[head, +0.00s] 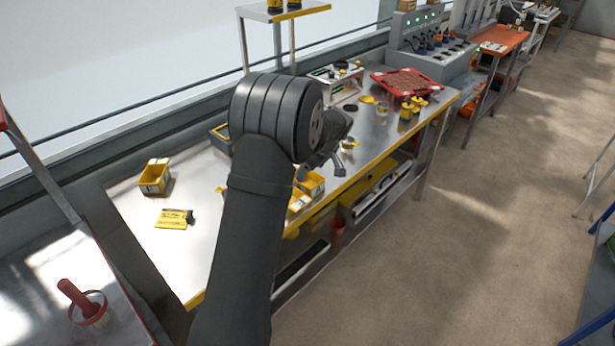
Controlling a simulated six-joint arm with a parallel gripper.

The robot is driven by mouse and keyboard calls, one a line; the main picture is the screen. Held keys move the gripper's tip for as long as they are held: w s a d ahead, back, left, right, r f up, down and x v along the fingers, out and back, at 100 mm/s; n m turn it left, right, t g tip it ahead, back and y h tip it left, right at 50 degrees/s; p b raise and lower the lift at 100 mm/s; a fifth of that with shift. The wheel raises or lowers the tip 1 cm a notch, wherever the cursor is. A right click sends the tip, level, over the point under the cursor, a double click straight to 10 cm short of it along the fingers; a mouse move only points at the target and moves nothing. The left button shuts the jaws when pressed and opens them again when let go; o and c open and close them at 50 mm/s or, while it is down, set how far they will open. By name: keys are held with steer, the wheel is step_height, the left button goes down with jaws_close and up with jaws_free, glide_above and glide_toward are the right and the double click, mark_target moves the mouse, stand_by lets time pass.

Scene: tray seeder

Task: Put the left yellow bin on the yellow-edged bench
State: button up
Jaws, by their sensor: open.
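The yellow-edged bench (200,250) has a shiny metal top and runs from the lower left to the upper middle. A yellow bin (152,178) stands upright at its left back part, apart from my gripper. More yellow bin shapes (313,185) show at the front edge, partly hidden behind my arm, so I cannot tell how they rest. My gripper (338,168) is above the bench's front edge, just right of these shapes. It is open, and I see nothing held in it. My arm hides the middle of the bench.
A yellow card (174,219) with a small dark object lies before the left bin. A red-handled brush (80,302) is on the separate table at lower left. A red tray (405,83) and small yellow items lie further back.

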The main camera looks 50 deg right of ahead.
steer(key=v, duration=0.6)
steer(key=x, duration=1.2)
steer(key=shift+f, duration=0.15)
step_height(320, 180, up, 2)
steer(key=shift+r, duration=0.95)
